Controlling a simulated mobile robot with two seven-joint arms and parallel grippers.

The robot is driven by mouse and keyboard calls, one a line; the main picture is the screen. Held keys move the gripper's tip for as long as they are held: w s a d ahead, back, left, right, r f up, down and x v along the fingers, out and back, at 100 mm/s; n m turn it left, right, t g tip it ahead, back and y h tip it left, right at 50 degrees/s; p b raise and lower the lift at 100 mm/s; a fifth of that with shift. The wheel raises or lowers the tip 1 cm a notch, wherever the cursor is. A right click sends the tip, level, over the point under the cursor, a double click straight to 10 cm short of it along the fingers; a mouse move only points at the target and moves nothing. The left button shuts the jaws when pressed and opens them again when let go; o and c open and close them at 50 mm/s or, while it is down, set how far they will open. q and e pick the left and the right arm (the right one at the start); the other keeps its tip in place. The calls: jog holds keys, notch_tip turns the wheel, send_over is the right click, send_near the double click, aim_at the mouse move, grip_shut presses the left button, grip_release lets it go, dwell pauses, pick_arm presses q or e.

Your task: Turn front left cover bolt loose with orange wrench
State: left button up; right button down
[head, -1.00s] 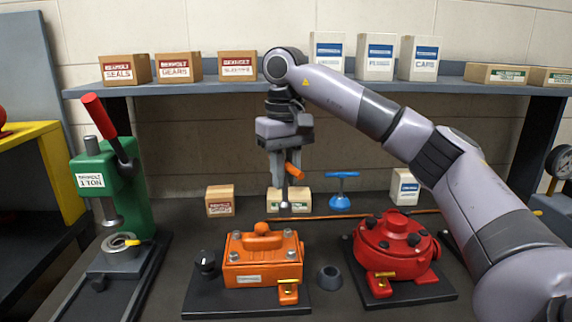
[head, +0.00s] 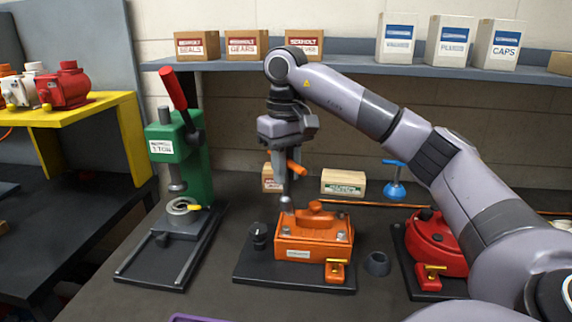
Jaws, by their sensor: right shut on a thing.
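The orange motor (head: 313,248) sits on a dark base plate, with a cover, a raised handle and bolts at its corners. The front left cover bolt (head: 283,234) is at the cover's near left corner. My right gripper (head: 284,164) is shut on the orange wrench (head: 299,169), whose orange handle sticks out to the right. The grey shaft of the wrench hangs upright, its lower end above the left back part of the cover. I cannot tell whether that end touches the cover. My left gripper is out of view.
A green press (head: 185,160) stands left of the motor. A red motor (head: 437,245) is on the right, a dark cup (head: 376,264) between the motors. A blue-handled tool (head: 394,180) and small boxes stand behind. The shelf (head: 350,68) runs behind my right arm.

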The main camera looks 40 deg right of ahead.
aim_at(285, 196)
jog(key=m, duration=0.2)
jog(key=f+m, duration=0.1)
jog(key=m, duration=0.2)
jog(key=shift+f+m, duration=0.3)
jog(key=m, duration=0.4)
jog(key=shift+f, duration=0.2)
jog(key=m, duration=0.5)
jog(key=shift+f+m, duration=0.3)
jog(key=shift+m, duration=0.1)
jog(key=m, duration=0.5)
jog(key=shift+f+m, duration=0.3)
jog(key=m, duration=0.5)
jog(key=shift+f, duration=0.3)
jog(key=shift+m, duration=0.3)
jog(key=shift+f, duration=0.1)
jog(key=shift+f+b, duration=0.7)
jog(key=shift+f, duration=0.4)
